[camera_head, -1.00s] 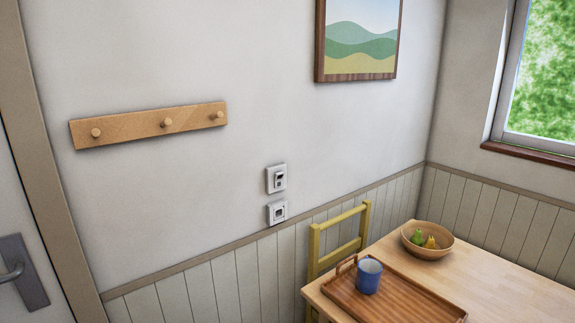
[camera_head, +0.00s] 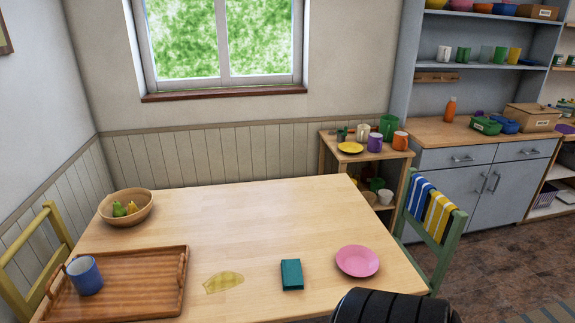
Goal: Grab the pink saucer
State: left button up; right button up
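The pink saucer (camera_head: 357,261) lies flat on the wooden table (camera_head: 230,205), near its right edge. It is empty and fully visible. A black rounded part stands at the bottom edge of the view, just below the saucer; I cannot tell what it is. Neither of my grippers shows in the view.
Left of the saucer are a teal block-like item (camera_head: 291,275) and a yellow stain (camera_head: 223,282). A wooden tray (camera_head: 135,285) holds a blue mug (camera_head: 84,276). A fruit bowl (camera_head: 127,207) stands behind it. A green chair (camera_head: 432,220) with cloths stands at the table's right.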

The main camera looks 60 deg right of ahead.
aim_at(355, 261)
jog(key=z, duration=2.55)
jog(key=i+l+u, duration=0.2)
jog(key=l+u, duration=0.15)
jog(key=l, duration=0.25)
jog(key=i+l+u, duration=0.2)
jog(key=l, duration=0.15)
